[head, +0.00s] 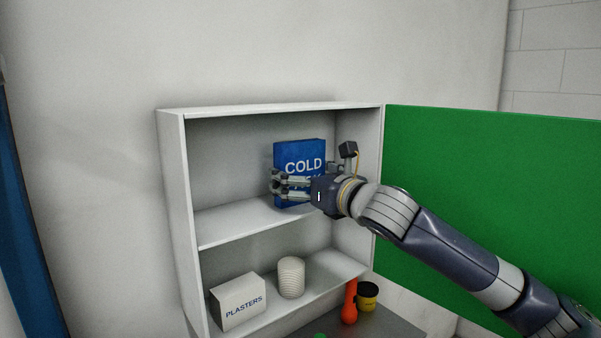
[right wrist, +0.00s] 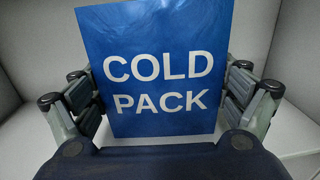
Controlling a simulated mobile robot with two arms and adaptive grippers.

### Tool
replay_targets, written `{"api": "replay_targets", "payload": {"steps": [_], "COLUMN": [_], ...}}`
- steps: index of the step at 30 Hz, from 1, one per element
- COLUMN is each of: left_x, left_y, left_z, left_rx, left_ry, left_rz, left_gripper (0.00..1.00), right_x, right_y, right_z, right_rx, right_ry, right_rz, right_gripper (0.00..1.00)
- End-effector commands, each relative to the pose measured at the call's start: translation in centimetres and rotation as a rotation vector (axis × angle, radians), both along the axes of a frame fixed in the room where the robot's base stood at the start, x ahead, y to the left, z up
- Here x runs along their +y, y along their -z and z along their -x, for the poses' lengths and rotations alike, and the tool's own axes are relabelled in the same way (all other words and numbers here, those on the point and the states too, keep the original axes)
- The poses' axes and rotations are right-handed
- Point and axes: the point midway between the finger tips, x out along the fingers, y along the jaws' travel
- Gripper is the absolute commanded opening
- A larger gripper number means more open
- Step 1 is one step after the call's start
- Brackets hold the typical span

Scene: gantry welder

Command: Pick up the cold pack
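The cold pack (head: 298,152) is a flat blue box with white lettering, upright on the upper shelf of the white cabinet. It fills the middle of the right wrist view (right wrist: 165,45), face on. My right gripper (head: 283,184) is at the pack, with its arm coming in from the right and covering the pack's lower right part. In the right wrist view one finger is at each side edge of the pack. The fingers are spread about as wide as the pack; whether they press on it I cannot tell. My left gripper is not in view.
The white cabinet (head: 176,190) has side walls close around the upper shelf. Its green door (head: 470,160) stands open at the right. The lower shelf holds a plasters box (head: 238,301) and a whitish ribbed roll (head: 291,277). Below are an orange flashlight (head: 350,302) and a black-yellow tub (head: 367,296).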

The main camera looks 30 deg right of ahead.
Motion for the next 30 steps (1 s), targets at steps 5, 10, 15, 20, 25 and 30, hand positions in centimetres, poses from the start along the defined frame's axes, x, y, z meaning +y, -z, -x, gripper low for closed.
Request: {"api": "replay_targets", "payload": {"steps": [5, 10, 15, 20, 25, 30], "left_x": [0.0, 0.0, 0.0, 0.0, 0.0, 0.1], "left_y": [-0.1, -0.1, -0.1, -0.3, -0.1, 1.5], "left_z": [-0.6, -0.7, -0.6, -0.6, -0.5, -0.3], "left_rx": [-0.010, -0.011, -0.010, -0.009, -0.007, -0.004], "left_ry": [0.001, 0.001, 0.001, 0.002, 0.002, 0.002], "left_rz": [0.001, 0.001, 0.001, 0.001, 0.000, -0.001], "left_gripper": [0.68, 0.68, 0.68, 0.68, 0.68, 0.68], "right_x": [0.0, 0.0, 0.0, -0.1, -0.3, -1.6], "right_y": [-0.1, -0.1, -0.6, -2.0, -3.7, -3.5], "right_z": [0.0, 0.0, 0.0, 0.1, 0.5, 3.8], "right_rx": [-0.001, -0.001, -0.003, -0.005, -0.004, -0.001], "right_ry": [0.000, 0.000, 0.001, 0.001, 0.004, 0.007], "right_rz": [0.000, 0.000, 0.000, -0.001, 0.003, 0.006], "right_gripper": [0.62, 0.62, 0.62, 0.62, 0.62, 0.62]}}
